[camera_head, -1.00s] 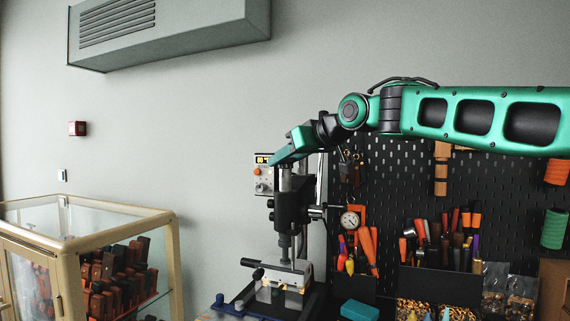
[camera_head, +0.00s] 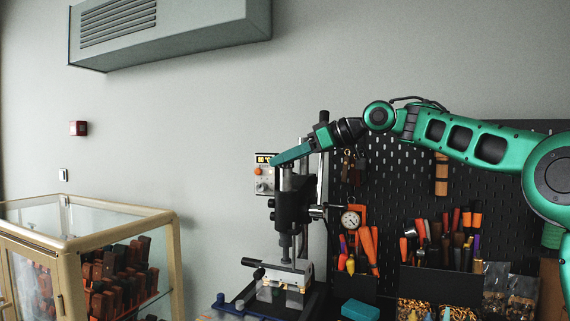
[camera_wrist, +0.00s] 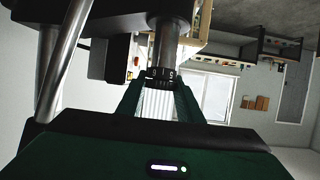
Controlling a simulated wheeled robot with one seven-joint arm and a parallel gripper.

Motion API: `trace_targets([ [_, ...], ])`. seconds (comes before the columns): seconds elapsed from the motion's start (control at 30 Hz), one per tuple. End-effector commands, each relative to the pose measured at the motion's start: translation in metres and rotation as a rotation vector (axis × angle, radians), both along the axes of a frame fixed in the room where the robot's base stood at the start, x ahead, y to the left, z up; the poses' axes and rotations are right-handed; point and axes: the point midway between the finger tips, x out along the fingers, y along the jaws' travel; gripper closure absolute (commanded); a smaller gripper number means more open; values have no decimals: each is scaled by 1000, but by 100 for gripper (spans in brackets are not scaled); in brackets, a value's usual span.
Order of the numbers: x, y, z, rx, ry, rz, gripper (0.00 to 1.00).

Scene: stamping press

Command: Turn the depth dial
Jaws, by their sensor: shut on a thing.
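The stamping press (camera_head: 287,210) stands on the bench, with a black head on a steel column. My gripper (camera_wrist: 160,92) is at the top of the press; in the head view its green end (camera_head: 292,154) hides the dial. In the wrist view the depth dial (camera_wrist: 160,74) is a dark ring with white numerals, below a steel shaft. The gripper's two green fingers are on either side of the dial, shut on it. The fingertip contact is partly hidden.
A control box (camera_head: 264,174) with a small display is on the wall left of the press. A glass cabinet (camera_head: 120,222) stands at left. A black pegboard (camera_head: 395,170) with tools is behind and right of the press. A teal block (camera_head: 360,310) lies on the bench.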

Motion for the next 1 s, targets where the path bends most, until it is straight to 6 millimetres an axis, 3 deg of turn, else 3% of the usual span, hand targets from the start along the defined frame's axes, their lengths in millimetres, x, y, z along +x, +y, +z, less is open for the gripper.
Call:
trace_targets([
  [0.6, 5, -5, 1, 3, -1, 25, 90],
  [0.63, 5, -5, 1, 3, -1, 24, 62],
  [0.7, 5, -5, 1, 2, 0, 25, 48],
  [1.0, 2, -3, 1, 1, 0, 31, 48],
])
